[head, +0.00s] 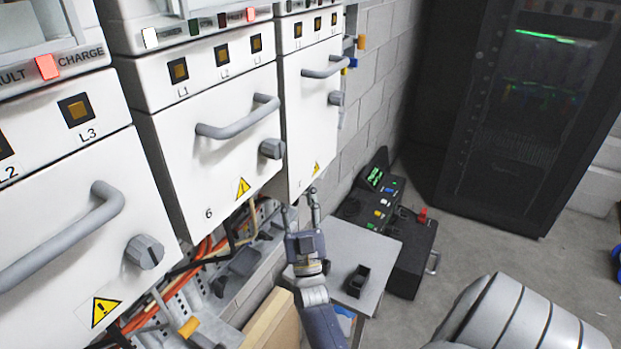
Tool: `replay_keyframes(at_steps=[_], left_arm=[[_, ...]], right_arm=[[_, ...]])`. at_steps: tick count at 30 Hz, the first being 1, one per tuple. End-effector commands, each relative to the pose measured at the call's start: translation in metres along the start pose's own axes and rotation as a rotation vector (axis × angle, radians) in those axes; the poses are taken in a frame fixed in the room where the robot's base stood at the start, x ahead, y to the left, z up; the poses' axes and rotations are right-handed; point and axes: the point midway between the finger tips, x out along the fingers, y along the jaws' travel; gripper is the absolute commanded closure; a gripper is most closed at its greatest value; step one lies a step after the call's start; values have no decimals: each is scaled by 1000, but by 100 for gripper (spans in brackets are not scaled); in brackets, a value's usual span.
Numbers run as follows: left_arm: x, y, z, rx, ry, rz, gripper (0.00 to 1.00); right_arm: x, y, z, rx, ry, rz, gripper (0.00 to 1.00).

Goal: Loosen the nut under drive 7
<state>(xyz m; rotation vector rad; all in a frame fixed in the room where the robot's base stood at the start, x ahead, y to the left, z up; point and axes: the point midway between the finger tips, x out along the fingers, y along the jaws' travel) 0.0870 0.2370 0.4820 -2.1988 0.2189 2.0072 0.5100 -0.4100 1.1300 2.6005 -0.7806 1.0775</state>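The drive marked 6 (190,165) is in the middle of the row. The drive to its right (310,115) is the last one, and its number is too small to read. Under this last drive I cannot make out a nut; the gripper and the drive's lower edge cover part of that area. My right gripper (299,200) points up just below this drive's lower edge, with its two fingers spread and nothing visible between them. I cannot tell whether it touches anything. My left gripper is not in view.
Orange cables (205,250) and metal brackets fill the open space under the drives. A small grey table (378,250) carries a black open box (357,281). Black equipment cases (412,255) stand behind it. A dark rack (525,110) is at the back right. Floor is clear before the rack.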

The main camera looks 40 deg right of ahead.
Motion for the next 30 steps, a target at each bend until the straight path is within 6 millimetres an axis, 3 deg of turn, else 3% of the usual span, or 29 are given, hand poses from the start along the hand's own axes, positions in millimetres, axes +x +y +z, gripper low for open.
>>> replay_keyframes(at_steps=[6,14,22,30], left_arm=[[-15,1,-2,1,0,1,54],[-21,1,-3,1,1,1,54],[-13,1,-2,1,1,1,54],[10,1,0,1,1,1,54]], right_arm=[[3,5,-2,119,0,-135,66],[2,11,2,307,-2,-321,66],[4,17,6,511,-2,-524,66],[6,21,12,720,-1,-733,66]])
